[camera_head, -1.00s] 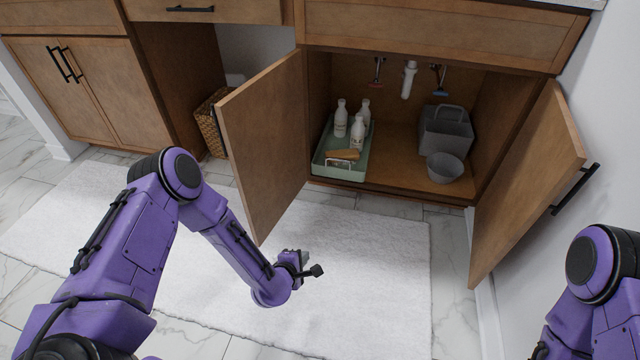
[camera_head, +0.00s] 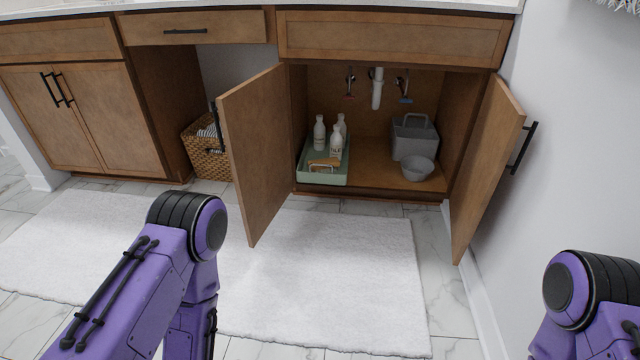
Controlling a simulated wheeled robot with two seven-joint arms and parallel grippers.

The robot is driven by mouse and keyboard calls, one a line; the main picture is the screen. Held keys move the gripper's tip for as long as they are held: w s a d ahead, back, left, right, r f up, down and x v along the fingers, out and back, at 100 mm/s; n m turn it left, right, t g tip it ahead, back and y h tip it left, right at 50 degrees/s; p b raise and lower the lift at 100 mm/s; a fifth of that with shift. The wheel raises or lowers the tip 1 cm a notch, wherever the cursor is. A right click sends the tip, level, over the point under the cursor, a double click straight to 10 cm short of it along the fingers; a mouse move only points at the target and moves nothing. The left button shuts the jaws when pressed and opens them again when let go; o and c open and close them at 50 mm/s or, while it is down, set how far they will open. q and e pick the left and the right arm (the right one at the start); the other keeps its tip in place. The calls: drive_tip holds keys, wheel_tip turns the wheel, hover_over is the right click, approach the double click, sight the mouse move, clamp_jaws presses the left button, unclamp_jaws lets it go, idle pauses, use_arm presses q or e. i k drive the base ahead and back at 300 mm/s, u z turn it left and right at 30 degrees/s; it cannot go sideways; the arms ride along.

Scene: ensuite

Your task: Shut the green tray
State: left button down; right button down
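The green tray (camera_head: 321,178) sits on the floor of the open sink cabinet, at its left side, with its front end near the cabinet's front edge. It holds several white bottles (camera_head: 336,140) and a brown brush-like item (camera_head: 324,162) near a handle at the front. Both cabinet doors stand open, the left door (camera_head: 254,150) and the right door (camera_head: 488,165). My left arm is at the lower left, but its gripper is out of view. My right arm shows at the lower right, and its gripper is out of view too.
A grey caddy (camera_head: 414,138) and a grey bowl (camera_head: 418,168) stand on the right of the cabinet floor. Pipes (camera_head: 376,88) hang above. A wicker basket (camera_head: 206,155) stands left of the left door. A white rug (camera_head: 330,260) covers the floor in front.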

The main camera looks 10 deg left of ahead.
sight(304, 174)
drive_tip(key=u, duration=0.2)
drive_tip(key=i, duration=0.35)
drive_tip(key=u, duration=0.85)
drive_tip(key=i, duration=1.1)
drive_tip(key=u, duration=0.2)
